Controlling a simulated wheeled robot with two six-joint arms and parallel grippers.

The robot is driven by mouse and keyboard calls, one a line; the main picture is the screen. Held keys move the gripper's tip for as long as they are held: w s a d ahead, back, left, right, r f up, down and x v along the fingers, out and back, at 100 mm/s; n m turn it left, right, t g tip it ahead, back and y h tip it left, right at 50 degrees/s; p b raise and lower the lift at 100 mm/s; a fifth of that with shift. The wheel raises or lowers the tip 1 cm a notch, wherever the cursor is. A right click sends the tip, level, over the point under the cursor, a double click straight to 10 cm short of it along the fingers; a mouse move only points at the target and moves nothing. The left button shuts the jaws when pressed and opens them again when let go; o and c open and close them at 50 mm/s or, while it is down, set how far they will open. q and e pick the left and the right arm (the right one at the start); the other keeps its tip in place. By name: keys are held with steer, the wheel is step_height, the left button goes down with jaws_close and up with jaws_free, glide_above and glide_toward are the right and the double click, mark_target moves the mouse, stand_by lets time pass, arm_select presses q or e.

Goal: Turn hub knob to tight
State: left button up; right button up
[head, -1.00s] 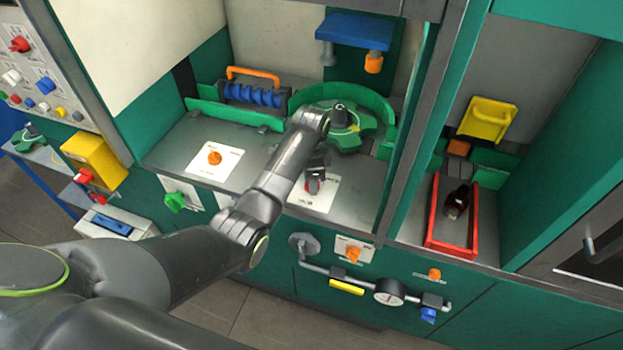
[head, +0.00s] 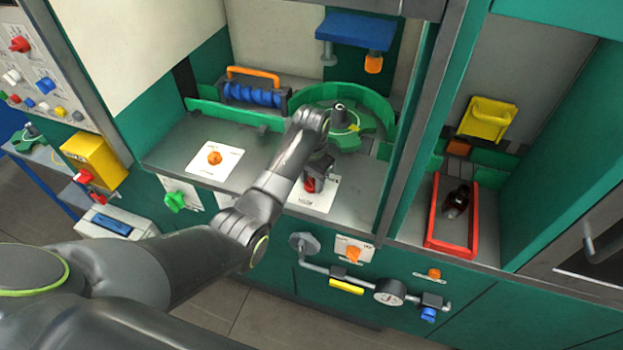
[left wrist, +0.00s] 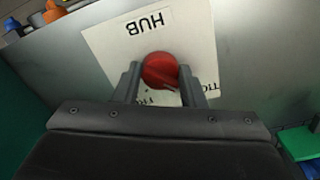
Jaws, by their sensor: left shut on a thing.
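The hub knob is red and round, on a white plate (left wrist: 110,45) marked HUB. It shows in the left wrist view (left wrist: 160,70) and, partly covered, in the head view (head: 310,185). My left gripper (left wrist: 160,82) is shut on the knob, one finger on each side of it. In the head view my left gripper (head: 318,176) reaches down to the plate (head: 322,198) at the front of the grey counter. Lettering at the plate's near edge is partly hidden by the fingers and the knob. My right gripper is not in view.
A green star-shaped wheel (head: 345,137) stands behind my gripper inside a green curved wall. An orange knob on a white plate (head: 214,158) is to the left. A red tray (head: 433,218) with a dark bottle (head: 457,201) stands in the right bay, past a post.

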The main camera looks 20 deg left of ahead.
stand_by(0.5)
arm_select(q)
steer(key=o, duration=1)
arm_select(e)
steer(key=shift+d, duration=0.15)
